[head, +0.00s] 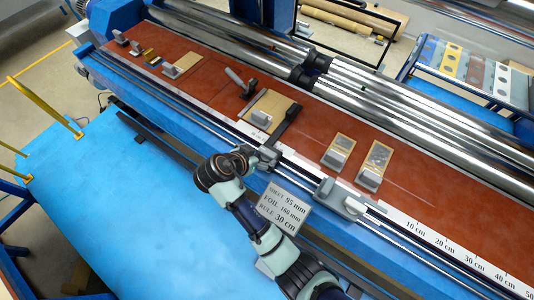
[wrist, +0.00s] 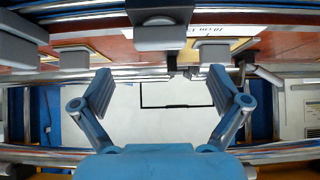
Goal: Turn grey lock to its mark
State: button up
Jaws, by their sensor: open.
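My gripper (head: 243,160) reaches the front rail of the winder in the head view, close beside a grey clamp block (head: 267,157). A second grey block with a lever-like top (head: 342,197) sits farther right on the same rail. I cannot tell which is the grey lock, and no turning mark can be made out. In the wrist view, my gripper (wrist: 163,88) has its two blue-grey fingers spread wide with nothing between them. A grey block (wrist: 160,38) shows above the gap between the fingers, apart from them.
A red-brown table (head: 215,85) bears wooden pads with grey blocks, a black arm (head: 289,122) and a dark handle (head: 240,82). Steel rollers (head: 400,105) run behind it. A sign (head: 284,208) stands before the rail. The blue platform (head: 110,200) at left is clear.

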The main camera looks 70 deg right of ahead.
aim_at(267, 152)
jog(key=x, duration=0.7)
jog(key=shift+d+f+b, duration=0.2)
jog(key=shift+b, duration=0.1)
jog(key=shift+c, duration=0.2)
jog(key=c, duration=1.1)
